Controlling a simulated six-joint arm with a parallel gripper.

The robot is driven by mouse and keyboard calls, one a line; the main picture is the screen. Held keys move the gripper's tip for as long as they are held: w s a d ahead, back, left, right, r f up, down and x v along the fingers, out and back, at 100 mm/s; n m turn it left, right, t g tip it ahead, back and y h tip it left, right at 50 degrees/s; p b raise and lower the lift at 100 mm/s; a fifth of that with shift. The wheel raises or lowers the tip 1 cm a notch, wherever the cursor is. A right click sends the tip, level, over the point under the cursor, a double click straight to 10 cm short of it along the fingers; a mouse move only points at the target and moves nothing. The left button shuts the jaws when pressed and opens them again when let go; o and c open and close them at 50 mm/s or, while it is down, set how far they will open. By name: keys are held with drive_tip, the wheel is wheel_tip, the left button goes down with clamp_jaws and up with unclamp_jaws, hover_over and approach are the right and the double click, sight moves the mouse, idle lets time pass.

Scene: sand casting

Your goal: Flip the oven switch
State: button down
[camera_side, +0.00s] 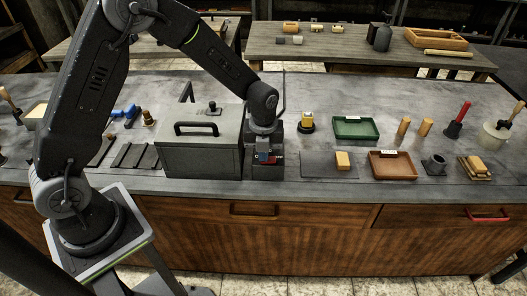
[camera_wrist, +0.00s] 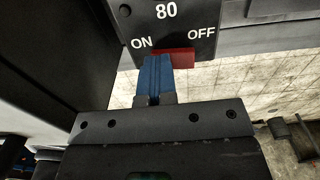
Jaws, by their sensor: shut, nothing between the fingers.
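The oven (camera_side: 200,158) is a grey box with a black handle on the workbench in the side view. In the wrist view its black control panel (camera_wrist: 198,18) reads 80, with ON at the left and OFF at the right. A red switch (camera_wrist: 182,58) shows at the panel's lower edge, mostly below and left of OFF. My gripper (camera_wrist: 155,62) has blue fingers shut together, with nothing between them. The fingertips overlap the switch's left part, below ON; I cannot tell whether they touch it. In the side view my gripper (camera_side: 263,156) is low at the oven's right front.
A green tray (camera_side: 355,129), a brown tray (camera_side: 395,165) and a dark plate with a wooden block (camera_side: 343,160) lie to the right. Blue (camera_side: 131,112) and dark tools lie left of the oven.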

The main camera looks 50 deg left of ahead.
sight(269, 159)
drive_tip(key=shift+f, duration=0.1)
drive_tip(key=shift+w+d+r, duration=0.3)
drive_tip(key=shift+w+d, duration=0.2)
drive_tip(key=shift+d, duration=0.05)
drive_tip(key=shift+r, duration=0.1)
wheel_tip(269, 159, up, 14)
idle(0.6)
